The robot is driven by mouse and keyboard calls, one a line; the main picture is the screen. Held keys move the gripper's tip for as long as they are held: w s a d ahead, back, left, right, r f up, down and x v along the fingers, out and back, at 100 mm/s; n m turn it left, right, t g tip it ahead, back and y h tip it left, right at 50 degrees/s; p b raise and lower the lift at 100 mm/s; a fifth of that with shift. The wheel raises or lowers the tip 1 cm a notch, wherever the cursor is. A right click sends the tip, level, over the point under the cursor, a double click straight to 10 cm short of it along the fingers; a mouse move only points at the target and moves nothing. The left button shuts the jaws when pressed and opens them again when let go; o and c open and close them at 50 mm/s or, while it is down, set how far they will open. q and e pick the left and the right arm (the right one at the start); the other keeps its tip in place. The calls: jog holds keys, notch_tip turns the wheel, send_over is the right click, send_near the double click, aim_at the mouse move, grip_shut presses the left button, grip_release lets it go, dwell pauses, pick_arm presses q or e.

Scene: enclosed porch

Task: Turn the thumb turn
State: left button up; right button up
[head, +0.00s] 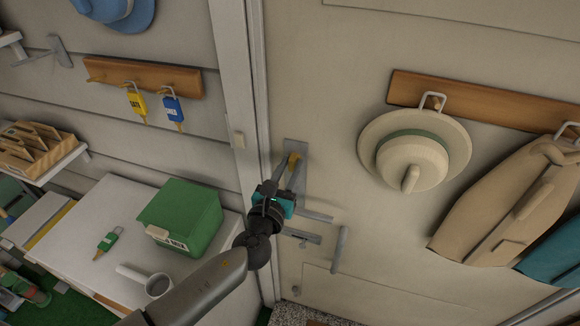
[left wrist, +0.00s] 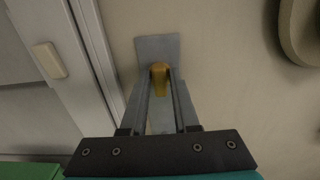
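The thumb turn (head: 293,160) is a small brass-yellow knob on a tall grey metal plate (head: 298,146), fixed to the pale door near its left edge. In the left wrist view the thumb turn (left wrist: 160,76) lies at the tips of my left gripper (left wrist: 161,84), one finger on each side. Its lower part is between the fingers. I cannot tell whether both fingers press on it. In the head view my left gripper (head: 291,173) reaches up to the plate from below. My right gripper is not in view.
A door handle (head: 340,250) is below right of my left gripper. A straw hat (head: 412,155) and a tan coat (head: 505,205) hang on the right. The door frame (head: 240,100) is close by.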

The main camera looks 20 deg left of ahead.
pick_arm(q)
grip_shut()
jog(key=shift+n, duration=0.4)
jog(key=n+b, duration=0.1)
jog(key=n, duration=0.1)
jog(key=shift+f+n+b, duration=0.1)
jog(key=shift+n+b, duration=0.2)
jog(key=shift+n, duration=0.1)
jog(key=n+b, duration=0.1)
jog(key=n, duration=0.3)
jog(key=shift+a+n, duration=0.15)
jog(key=shift+n, duration=0.15)
jog(key=n+b, duration=0.1)
jog(key=n, duration=0.3)
jog(key=shift+n, duration=0.3)
jog(key=n, duration=0.5)
jog(key=shift+f+b, duration=0.1)
jog(key=shift+b, duration=0.2)
jog(key=shift+o, duration=2)
grip_release()
